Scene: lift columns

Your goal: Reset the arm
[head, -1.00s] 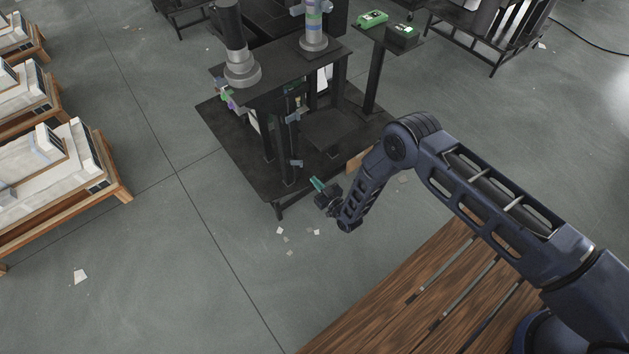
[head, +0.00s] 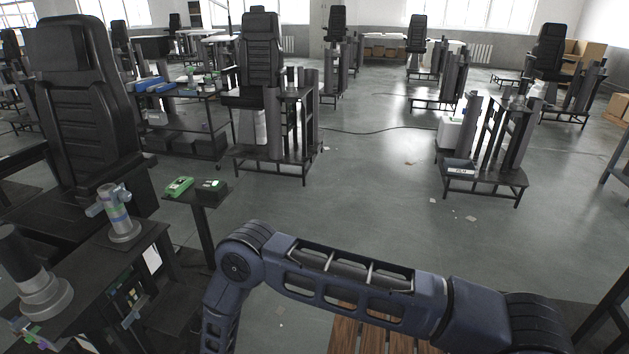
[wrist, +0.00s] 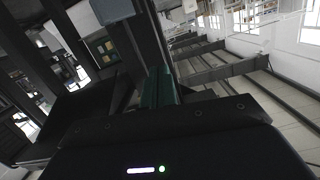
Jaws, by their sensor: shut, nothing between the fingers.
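My arm, dark blue, stretches across the bottom of the head view from the lower right to an elbow joint at the lower left. Its forearm bends down there and leaves the picture, so my gripper is out of the head view. In the wrist view my gripper (wrist: 160,88) shows as teal fingers, shut and with nothing between them. Dark posts and a flat dark plate of a stand show close around the fingers; whether anything touches them I cannot tell.
A black workstation (head: 95,265) with grey cylinders stands at left, beside a small stand with a green device (head: 179,186). A black seat (head: 80,95) rises behind it. Lift-column stands (head: 485,170) stand at right. The grey floor (head: 365,215) between is mostly clear.

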